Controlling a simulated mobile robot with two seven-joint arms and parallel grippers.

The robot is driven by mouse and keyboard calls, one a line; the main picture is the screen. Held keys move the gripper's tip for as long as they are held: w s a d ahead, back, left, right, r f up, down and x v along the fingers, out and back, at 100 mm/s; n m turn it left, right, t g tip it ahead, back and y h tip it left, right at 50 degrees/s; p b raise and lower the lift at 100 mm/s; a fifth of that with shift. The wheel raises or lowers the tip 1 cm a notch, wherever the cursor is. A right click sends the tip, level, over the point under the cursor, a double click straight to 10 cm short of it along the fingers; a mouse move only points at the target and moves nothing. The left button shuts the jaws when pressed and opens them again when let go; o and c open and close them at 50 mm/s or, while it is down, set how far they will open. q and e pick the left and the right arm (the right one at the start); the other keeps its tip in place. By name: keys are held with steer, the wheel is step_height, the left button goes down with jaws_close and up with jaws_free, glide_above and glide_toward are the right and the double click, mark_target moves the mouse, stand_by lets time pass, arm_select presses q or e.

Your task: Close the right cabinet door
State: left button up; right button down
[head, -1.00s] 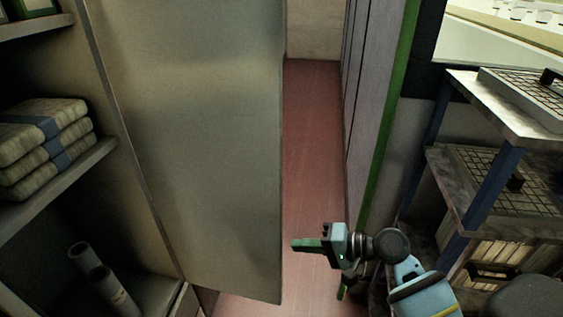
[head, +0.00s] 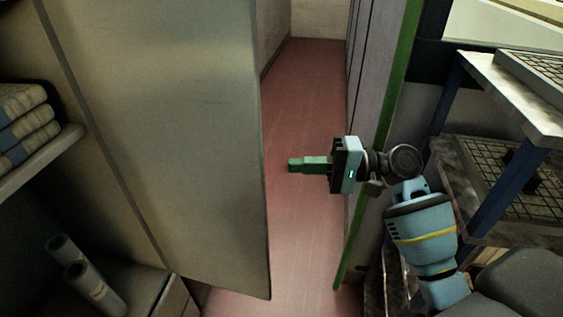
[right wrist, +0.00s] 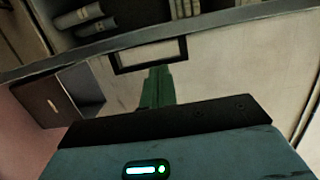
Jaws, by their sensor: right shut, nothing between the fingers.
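The right cabinet door (head: 180,130) is a tall beige-grey panel standing open in the head view, swung out from the cabinet on the left. Its free edge borders the red floor. My right gripper (head: 291,164) has green fingers, shut and empty, pointing left towards that edge. In the head view a gap of floor shows between fingertips and door. In the right wrist view the shut fingers (right wrist: 157,85) show before a pale panel with a dark rectangular frame, which appears to be the door's other face; contact cannot be told. My left gripper is not in view.
The open cabinet's shelf (head: 40,160) at left holds wrapped bundles (head: 22,120), with paper rolls (head: 85,275) below. A rack (head: 510,95) with gridded trays stands close at right, beside my right arm. Red floor (head: 305,100) runs clear ahead between door and wall.

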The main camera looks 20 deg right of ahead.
mark_target(255, 166)
steer(key=p+x, duration=0.1)
steer(key=x, duration=0.8)
steer(key=shift+w+r, duration=0.1)
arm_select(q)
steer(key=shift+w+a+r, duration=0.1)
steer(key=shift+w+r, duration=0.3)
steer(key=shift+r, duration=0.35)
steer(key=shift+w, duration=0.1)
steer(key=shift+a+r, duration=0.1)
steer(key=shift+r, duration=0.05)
arm_select(e)
steer(key=shift+a, duration=0.15)
